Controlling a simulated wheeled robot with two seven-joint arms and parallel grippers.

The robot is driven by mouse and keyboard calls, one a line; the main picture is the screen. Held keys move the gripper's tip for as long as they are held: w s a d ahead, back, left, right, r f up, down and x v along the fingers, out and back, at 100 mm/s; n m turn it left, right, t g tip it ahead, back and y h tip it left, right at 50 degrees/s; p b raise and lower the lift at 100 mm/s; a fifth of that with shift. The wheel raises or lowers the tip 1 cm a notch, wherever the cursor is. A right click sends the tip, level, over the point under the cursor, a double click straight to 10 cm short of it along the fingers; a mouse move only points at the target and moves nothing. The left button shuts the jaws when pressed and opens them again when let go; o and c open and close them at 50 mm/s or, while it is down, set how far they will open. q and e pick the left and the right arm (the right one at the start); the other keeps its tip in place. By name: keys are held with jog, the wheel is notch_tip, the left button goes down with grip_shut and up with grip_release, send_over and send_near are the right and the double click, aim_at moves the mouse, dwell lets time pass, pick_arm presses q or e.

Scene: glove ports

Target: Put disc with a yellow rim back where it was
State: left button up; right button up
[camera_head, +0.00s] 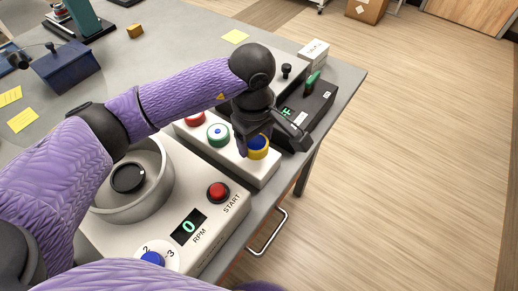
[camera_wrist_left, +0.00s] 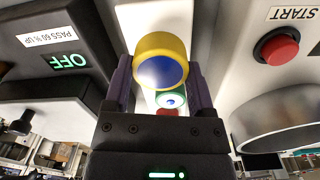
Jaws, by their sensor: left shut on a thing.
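The disc with a yellow rim (camera_head: 257,148) has a blue centre and is at the near right end of a white block (camera_head: 228,160). In the left wrist view the yellow-rimmed disc (camera_wrist_left: 162,62) sits between the two fingers. My left gripper (camera_head: 246,140) is shut on it from above. A disc with a green rim (camera_head: 218,134) and a red one (camera_head: 195,118) are in a row beside it on the block; the green-rimmed one (camera_wrist_left: 171,99) shows behind it in the wrist view. Whether the yellow-rimmed disc touches the block cannot be told. My right gripper is not in view.
A centrifuge-like device with a bowl (camera_head: 130,190), red START button (camera_head: 218,192) and RPM display (camera_head: 188,226) stands in front. A dark box (camera_head: 305,108) with a green display is close on the right. The table edge and open floor lie beyond.

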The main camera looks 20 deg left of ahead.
aim_at(255, 142)
pick_arm(q)
notch_tip(255, 142, down, 3)
jog(key=shift+f, duration=0.15)
jog(key=o, duration=1.2)
jog(key=shift+f+b, duration=0.1)
jog(key=shift+b, duration=0.2)
jog(key=shift+r, duration=0.4)
notch_tip(255, 142, up, 12)
jog(key=shift+f+p, duration=0.25)
jog(key=shift+p, duration=0.6)
